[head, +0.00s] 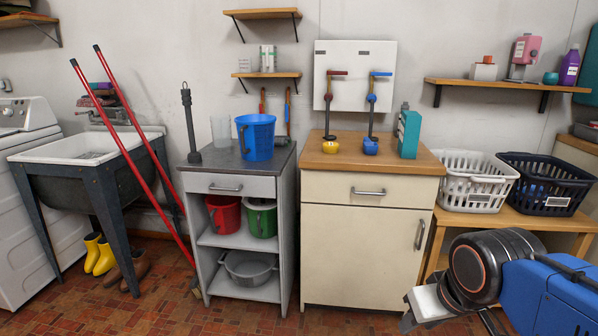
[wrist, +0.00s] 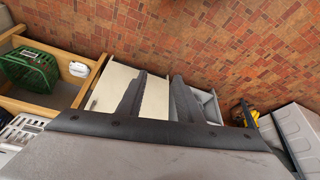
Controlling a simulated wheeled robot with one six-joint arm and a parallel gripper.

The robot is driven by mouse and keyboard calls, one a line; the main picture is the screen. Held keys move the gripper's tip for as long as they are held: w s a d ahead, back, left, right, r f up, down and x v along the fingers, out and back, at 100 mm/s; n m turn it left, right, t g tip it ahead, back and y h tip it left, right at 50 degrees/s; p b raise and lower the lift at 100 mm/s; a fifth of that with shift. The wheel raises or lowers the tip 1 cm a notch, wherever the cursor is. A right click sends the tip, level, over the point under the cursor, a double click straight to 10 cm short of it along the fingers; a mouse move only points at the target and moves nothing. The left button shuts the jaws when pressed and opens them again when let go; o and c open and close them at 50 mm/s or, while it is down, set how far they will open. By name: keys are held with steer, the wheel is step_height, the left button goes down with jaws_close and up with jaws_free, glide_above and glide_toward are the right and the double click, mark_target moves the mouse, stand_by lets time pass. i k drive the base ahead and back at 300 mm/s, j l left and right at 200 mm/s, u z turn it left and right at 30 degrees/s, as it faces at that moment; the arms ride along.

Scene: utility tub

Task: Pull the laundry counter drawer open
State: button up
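The cream counter (head: 365,254) with a wooden top stands right of centre in the head view. Its drawer (head: 325,189) is under the top, looks closed, and has a grey bar handle (head: 368,191). The counter also shows in the wrist view (wrist: 112,88), partly hidden by my fingers; I cannot make out the drawer handle there. My gripper (wrist: 160,76) has its two dark fingers apart with nothing between them. In the head view my arm is at the lower right, in front of the counter and apart from it.
A grey cabinet (head: 286,215) with its own drawer and open shelves stands left of the counter. The counter's door handle (head: 420,234) is below the drawer. A bench (head: 437,233) with white (head: 476,182) and dark (head: 547,184) baskets is at the right. Tiled floor in front is clear.

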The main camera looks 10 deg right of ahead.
mark_target(324, 186)
steer(key=i+j, duration=0.1)
steer(key=i, duration=0.3)
steer(key=i+j, duration=0.1)
steer(key=i, duration=0.35)
